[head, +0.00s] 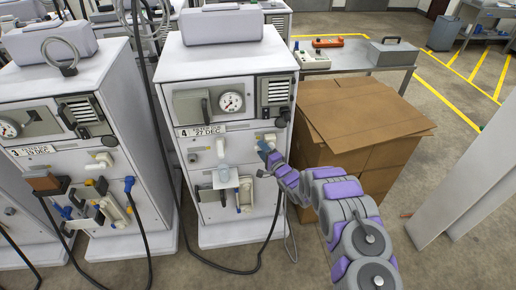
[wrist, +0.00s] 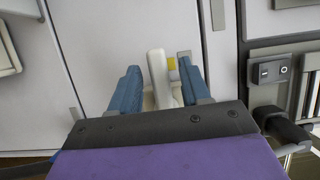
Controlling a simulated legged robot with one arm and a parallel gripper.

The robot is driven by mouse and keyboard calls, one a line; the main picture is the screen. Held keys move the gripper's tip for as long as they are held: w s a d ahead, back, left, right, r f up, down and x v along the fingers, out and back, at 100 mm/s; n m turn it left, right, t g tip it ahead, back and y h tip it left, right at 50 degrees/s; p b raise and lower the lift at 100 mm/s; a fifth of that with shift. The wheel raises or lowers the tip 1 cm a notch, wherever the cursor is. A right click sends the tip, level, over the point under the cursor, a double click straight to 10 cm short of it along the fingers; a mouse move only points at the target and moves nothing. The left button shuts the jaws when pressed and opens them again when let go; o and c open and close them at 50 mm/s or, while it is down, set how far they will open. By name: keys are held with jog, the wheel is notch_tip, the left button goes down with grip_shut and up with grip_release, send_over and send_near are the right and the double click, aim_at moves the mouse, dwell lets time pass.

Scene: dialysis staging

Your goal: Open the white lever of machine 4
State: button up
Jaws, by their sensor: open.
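The middle machine (head: 225,120) is a white cabinet with a dial and a label that seems to start with 4. In the wrist view, a white lever (wrist: 159,75) stands out from the pale panel, beside a small yellow part (wrist: 173,69). My gripper (wrist: 161,72) is open, with one blue finger on each side of the lever; I see no clear contact. In the head view my gripper (head: 263,147) is at the right part of that machine's front and hides much of the lever there.
Another white machine (head: 85,130) stands close on the left, its label similar. A cardboard box (head: 350,110) is on the right, near my arm. A black cable (head: 170,150) hangs between the machines. A metal table (head: 350,58) stands behind the box.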

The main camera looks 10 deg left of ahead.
aim_at(260, 150)
jog(key=shift+w+a+f, duration=0.1)
jog(key=shift+w+a, duration=0.3)
jog(key=shift+w+a+b, duration=0.15)
jog(key=shift+w+a, duration=0.25)
jog(key=shift+a, duration=0.3)
jog(key=shift+w+a+b, duration=0.15)
jog(key=shift+w+a, duration=0.25)
jog(key=shift+a, duration=0.25)
jog(key=shift+d, duration=0.6)
jog(key=shift+c, duration=1.1)
jog(key=shift+a, duration=0.3)
grip_shut()
